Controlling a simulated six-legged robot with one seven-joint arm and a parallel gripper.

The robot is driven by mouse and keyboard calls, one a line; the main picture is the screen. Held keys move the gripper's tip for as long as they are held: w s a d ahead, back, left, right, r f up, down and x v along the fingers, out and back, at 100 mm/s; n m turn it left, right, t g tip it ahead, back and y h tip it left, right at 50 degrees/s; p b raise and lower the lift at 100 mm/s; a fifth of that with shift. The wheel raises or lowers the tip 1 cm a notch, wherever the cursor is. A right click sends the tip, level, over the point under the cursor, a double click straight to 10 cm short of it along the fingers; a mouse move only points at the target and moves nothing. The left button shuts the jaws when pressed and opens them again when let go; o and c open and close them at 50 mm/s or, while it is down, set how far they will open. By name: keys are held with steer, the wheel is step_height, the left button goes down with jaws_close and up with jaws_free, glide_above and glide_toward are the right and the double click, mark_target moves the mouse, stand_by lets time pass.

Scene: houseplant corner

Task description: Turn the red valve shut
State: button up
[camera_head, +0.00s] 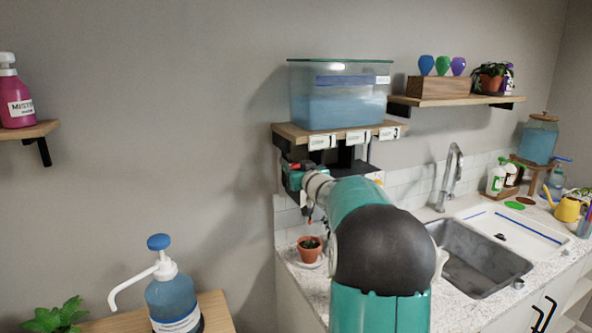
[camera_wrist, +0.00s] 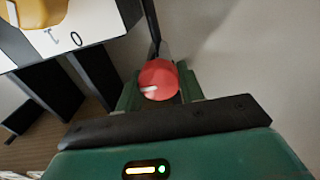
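The red valve (camera_wrist: 158,80) is a round red knob with a short white mark pointing left in the wrist view. My gripper (camera_wrist: 160,92) has its two green fingers on either side of the knob. The knob fills most of the space between them; whether the fingers press on it is hidden. In the head view my gripper (camera_head: 292,176) is under the left end of the tank shelf, with a small bit of red showing there. My arm covers part of that area.
A clear tank of blue water (camera_head: 340,100) stands on a wooden shelf (camera_head: 290,131) with several white labels. A potted plant (camera_head: 310,250) stands below on the counter, left of the sink (camera_head: 470,262).

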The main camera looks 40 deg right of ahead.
steer(key=shift+n, duration=0.4)
steer(key=n, duration=0.4)
steer(key=shift+a+n, duration=0.15)
steer(key=shift+n, duration=0.15)
steer(key=n, duration=0.3)
steer(key=shift+f+n, duration=0.1)
steer(key=shift+n, duration=0.3)
steer(key=n, duration=0.4)
steer(key=shift+a, duration=0.1)
steer(key=n, duration=0.4)
steer(key=shift+f+n, duration=0.15)
steer(key=shift+n, duration=0.15)
steer(key=o, duration=1)
steer(key=shift+c, duration=0.2)
steer(key=v, duration=1.3)
steer(key=shift+s, duration=0.35)
